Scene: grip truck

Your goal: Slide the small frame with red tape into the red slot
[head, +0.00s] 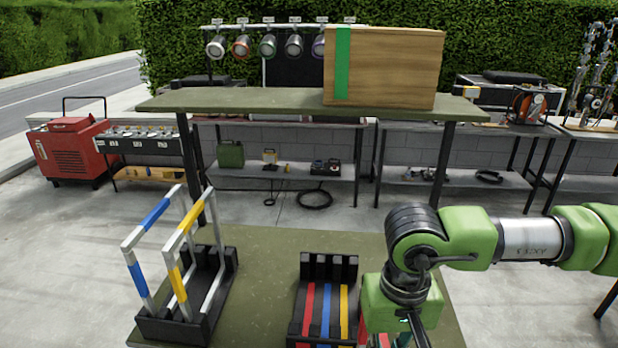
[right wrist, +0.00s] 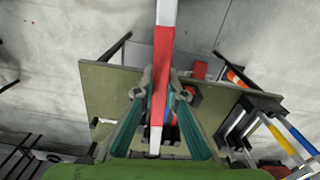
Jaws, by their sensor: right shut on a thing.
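My right gripper is shut on the small white frame with red tape (right wrist: 162,60). In the right wrist view its fingers (right wrist: 160,88) close on the taped bar, which runs up and down through the picture. In the head view the right gripper (head: 408,328) hangs beside the right end of the slotted black rack, partly cut off by the lower edge. That rack has a red slot (head: 308,305), a blue slot (head: 326,308) and a yellow slot (head: 344,305), side by side. I cannot tell whether the frame touches the rack. My left gripper is out of view.
A black holder (head: 172,328) at the left carries a blue-taped frame (head: 157,214) and a yellow-taped frame (head: 175,280). Green deck (head: 262,270) lies bare between holder and rack. A wooden box with green tape (head: 392,66) sits on the upper shelf (head: 240,102).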

